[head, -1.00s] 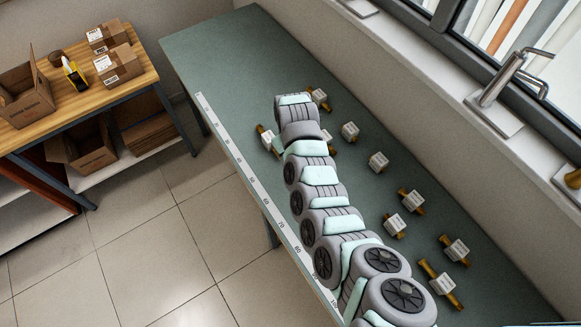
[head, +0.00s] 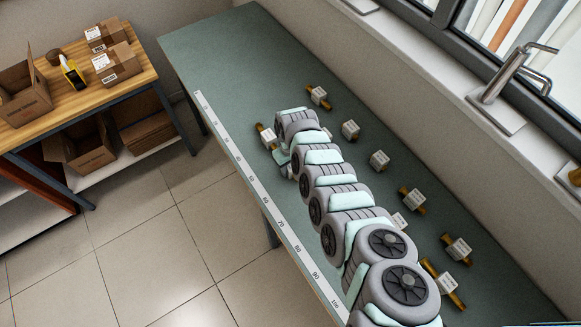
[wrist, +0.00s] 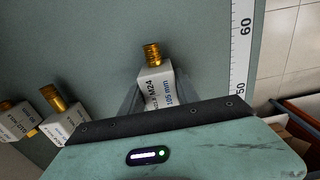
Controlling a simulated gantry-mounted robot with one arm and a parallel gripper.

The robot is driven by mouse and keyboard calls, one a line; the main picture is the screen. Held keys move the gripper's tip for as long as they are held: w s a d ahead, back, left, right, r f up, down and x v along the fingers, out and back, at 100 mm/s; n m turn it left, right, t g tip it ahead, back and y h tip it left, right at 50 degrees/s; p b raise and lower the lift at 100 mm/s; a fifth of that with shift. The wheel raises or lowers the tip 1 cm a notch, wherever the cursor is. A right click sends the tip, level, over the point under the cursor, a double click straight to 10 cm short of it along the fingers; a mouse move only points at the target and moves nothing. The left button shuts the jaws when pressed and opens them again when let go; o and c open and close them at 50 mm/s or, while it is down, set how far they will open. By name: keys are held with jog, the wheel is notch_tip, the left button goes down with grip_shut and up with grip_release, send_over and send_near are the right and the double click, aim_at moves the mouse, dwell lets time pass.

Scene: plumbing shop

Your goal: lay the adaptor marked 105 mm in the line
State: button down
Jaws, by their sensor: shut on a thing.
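My gripper (wrist: 153,100) is shut on a white block adaptor (wrist: 156,84) with a brass threaded end (wrist: 152,54), seen in the wrist view. Its label shows M24 and what looks like 105 mm in blue. The jaws and wrist housing hide its lower part. In the head view my gripper (head: 287,169) is low over the bench near the ruler, and my arm hides the held adaptor. I cannot tell whether the adaptor touches the bench. Another adaptor (head: 266,136) lies near the ruler, farther up the bench.
A white ruler strip (head: 281,225) runs along the bench's left edge. Several white-and-brass adaptors stand or lie toward the window, including ones (head: 350,130) and (head: 456,248). Two others (wrist: 62,122) show left in the wrist view. The far bench end (head: 215,50) is clear.

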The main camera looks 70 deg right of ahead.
jog(key=shift+f, duration=0.15)
jog(key=c, duration=0.9)
grip_release()
jog(key=shift+r+p, duration=0.45)
jog(key=shift+r, duration=5.85)
